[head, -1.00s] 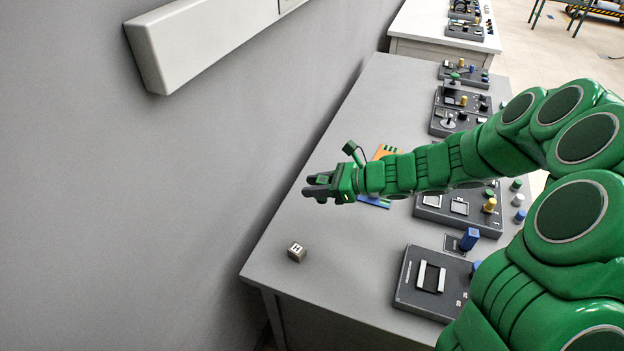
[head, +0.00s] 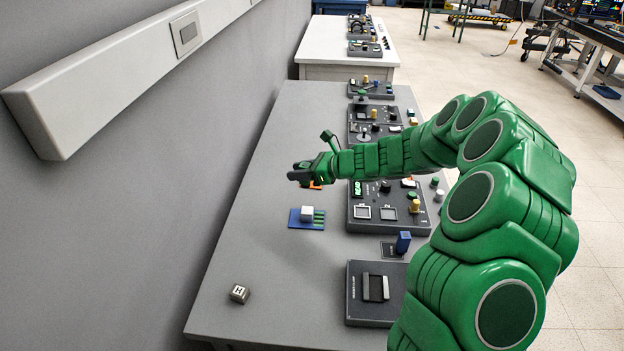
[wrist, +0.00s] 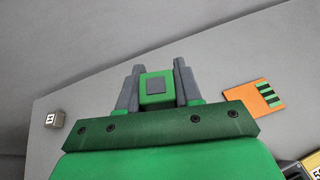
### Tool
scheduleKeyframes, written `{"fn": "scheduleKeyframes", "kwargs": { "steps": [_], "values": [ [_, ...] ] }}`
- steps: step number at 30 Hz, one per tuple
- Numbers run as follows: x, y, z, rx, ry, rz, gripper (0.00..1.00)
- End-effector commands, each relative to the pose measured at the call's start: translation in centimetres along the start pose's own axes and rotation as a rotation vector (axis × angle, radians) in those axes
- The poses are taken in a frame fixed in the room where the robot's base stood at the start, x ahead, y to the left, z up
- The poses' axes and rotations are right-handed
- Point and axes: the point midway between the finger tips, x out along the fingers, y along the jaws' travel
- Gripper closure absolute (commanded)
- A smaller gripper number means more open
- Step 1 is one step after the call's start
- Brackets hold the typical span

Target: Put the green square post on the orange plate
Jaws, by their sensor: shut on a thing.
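My gripper (head: 300,173) is shut on the green square post (wrist: 157,87). The wrist view shows the post between the two grey fingers, with a grey square on its end face. In the head view the post is not clearly visible. The orange plate (wrist: 258,97), with green stripes along one side, lies on the table to the right of the gripper in the wrist view. In the head view only a small orange part (head: 315,185) shows, mostly hidden behind my gripper. How high the post is above the table is hard to tell.
A blue plate (head: 296,222) with a white block (head: 307,213) on it lies nearer than the gripper. A die-like cube (head: 239,293) sits near the front left. Dark panels (head: 368,210) with knobs line the right side.

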Motion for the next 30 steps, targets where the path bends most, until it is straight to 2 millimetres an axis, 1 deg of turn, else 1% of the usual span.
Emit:
{"fn": "scheduleKeyframes", "kwargs": {
  "steps": [1,3,6,11,14,30],
  "values": [
    [-0.6,-1.6,-0.2,0.01,-0.001,-0.026,0.99],
    [-1.2,-3.4,-0.3,0.021,-0.002,-0.056,0.99],
    [-2.0,-5.3,-0.4,0.033,-0.004,-0.088,0.99],
    [-2.4,-6.7,-0.6,0.045,-0.004,-0.108,0.99],
    [-2.1,-7.4,-0.9,0.047,-0.003,-0.11,0.99],
    [1.7,-12.3,-2.0,0.043,-0.003,-0.11,0.99]
  ]
}}
